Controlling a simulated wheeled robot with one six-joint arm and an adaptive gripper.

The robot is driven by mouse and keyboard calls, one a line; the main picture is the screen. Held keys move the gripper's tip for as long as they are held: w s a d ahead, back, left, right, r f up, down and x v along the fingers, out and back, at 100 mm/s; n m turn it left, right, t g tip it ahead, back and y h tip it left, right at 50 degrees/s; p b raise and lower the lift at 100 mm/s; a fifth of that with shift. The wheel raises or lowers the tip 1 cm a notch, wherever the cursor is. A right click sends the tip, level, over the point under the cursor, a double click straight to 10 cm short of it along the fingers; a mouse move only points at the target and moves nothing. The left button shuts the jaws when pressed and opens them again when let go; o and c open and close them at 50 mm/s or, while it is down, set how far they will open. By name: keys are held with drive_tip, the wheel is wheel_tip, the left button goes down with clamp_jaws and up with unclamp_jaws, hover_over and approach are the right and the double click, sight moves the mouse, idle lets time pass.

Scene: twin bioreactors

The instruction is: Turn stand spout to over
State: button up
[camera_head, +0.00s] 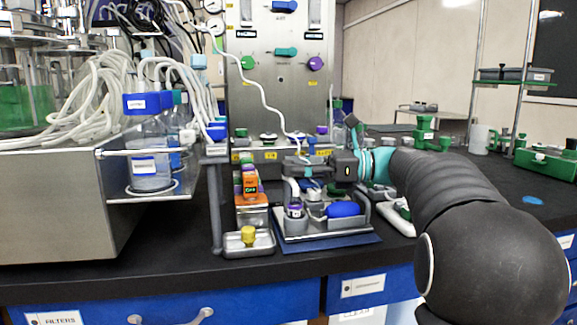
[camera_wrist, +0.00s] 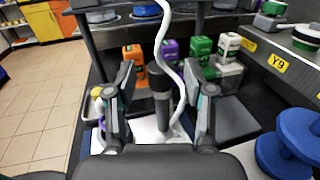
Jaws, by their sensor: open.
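The sampling stand (camera_head: 330,222) is a grey tray on the bench, with a small bottle with a purple label (camera_head: 295,208) and a blue rounded piece (camera_head: 343,209). A thin white hose (camera_head: 268,104) comes down from the steel panel to the stand's top. The spout itself is largely hidden by my gripper (camera_head: 305,168), which reaches in from the right above the stand. In the wrist view my gripper (camera_wrist: 160,107) is open. A dark upright post (camera_wrist: 161,82) and the white hose (camera_wrist: 186,77) show between its fingers. I cannot tell whether either finger touches them.
Orange and green boxes (camera_head: 250,183) stand left of the stand, behind a small tray with a yellow knob (camera_head: 248,237). A blue-capped bottle (camera_head: 149,165) sits on a shelf further left. Blue round knobs (camera_wrist: 290,145) are close on the right in the wrist view.

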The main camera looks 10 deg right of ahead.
drive_tip(key=v, duration=1)
drive_tip(key=shift+d, duration=0.25)
drive_tip(key=shift+s+a, duration=0.1)
